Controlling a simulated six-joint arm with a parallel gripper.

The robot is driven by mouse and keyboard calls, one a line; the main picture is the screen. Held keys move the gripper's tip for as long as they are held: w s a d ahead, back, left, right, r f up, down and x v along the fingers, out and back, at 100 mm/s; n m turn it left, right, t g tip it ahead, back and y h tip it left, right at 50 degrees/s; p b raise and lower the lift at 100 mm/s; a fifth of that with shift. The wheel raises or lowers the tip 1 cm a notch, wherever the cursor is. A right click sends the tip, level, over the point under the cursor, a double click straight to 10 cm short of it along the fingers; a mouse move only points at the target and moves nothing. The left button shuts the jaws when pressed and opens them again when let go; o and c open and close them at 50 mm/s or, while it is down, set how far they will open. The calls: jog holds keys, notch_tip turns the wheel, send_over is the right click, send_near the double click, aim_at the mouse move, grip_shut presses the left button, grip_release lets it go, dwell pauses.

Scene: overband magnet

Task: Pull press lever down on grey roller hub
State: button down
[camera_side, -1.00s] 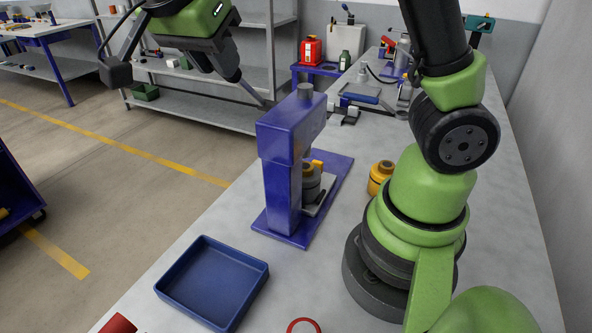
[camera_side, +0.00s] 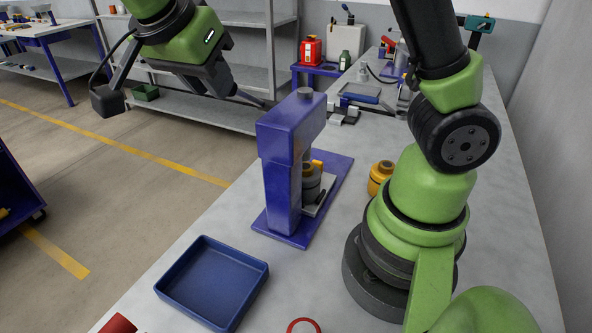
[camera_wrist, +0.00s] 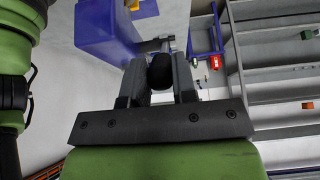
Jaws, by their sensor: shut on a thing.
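The blue press (camera_side: 283,150) stands upright on its blue base plate in the middle of the bench. The press lever (camera_side: 256,101) sticks out to the left of the press head, sloping slightly up toward my gripper (camera_side: 236,91). In the wrist view my gripper (camera_wrist: 159,75) is shut on the lever's black knob (camera_wrist: 160,73), with a finger on each side. The press head (camera_wrist: 103,30) shows just beyond. The ram's contact with the hub is not clear.
A blue tray (camera_side: 212,284) lies in front of the press. A yellow-orange roller part (camera_side: 380,178) stands to its right, near my base. A red ring (camera_side: 303,326) lies at the front edge. Grey shelving (camera_side: 205,98) stands behind my gripper, across the floor.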

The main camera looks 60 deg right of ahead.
jog(key=shift+a+f, duration=0.5)
jog(key=shift+f, duration=0.1)
jog(key=shift+a+f, duration=0.1)
jog(key=shift+a+f, duration=0.25)
jog(key=shift+f, duration=0.4)
jog(key=shift+a+f, duration=0.25)
jog(key=shift+f, duration=0.35)
jog(key=shift+a+f, duration=0.25)
jog(key=shift+f, duration=0.4)
jog(key=shift+a+f, duration=0.2)
jog(key=shift+f, duration=2)
